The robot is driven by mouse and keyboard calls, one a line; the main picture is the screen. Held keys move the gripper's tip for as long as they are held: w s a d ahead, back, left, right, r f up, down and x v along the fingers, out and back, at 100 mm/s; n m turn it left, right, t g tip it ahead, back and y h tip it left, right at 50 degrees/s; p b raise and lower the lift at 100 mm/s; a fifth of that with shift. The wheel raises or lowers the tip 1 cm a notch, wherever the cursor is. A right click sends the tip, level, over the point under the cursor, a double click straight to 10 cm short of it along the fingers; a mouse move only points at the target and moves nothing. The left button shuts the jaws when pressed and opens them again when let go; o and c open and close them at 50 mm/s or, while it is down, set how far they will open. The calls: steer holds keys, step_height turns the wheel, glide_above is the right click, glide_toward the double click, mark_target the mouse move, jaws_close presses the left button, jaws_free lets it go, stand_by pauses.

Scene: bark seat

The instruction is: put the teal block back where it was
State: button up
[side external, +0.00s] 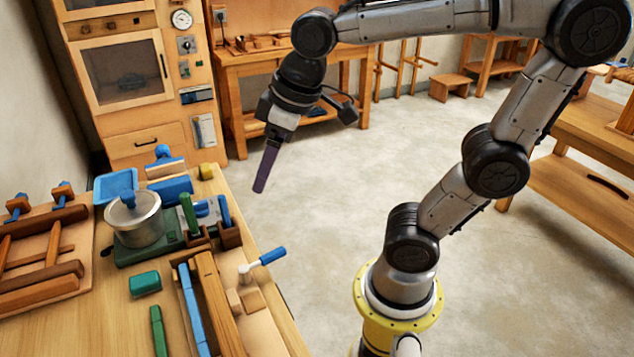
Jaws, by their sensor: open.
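A small teal block (145,283) lies on the wooden workbench (115,320), in front of the metal pot and left of a wooden fixture. It stands apart from the things around it. My gripper (262,186), with long purple fingers, hangs in the air beyond the bench's right edge, pointing down and slightly left. It is well away from the teal block and has nothing visible in it. The fingers overlap from this side, so the gap between them is hidden.
A metal pot (136,221) with a blue tray above stands behind the block. A green bar (158,330) lies nearer. A wooden fixture (214,300) and a blue-handled crank (265,258) are to the right. A clamped wooden rack (40,250) is left. Open floor lies beyond the bench.

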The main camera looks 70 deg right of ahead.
steer(key=s+d+f+m+t, duration=0.1)
steer(key=s+f+m, duration=0.1)
steer(key=s, duration=0.5)
steer(key=shift+s+d+f, duration=0.35)
steer(key=shift+s+f, duration=0.05)
steer(key=shift+f, duration=0.3)
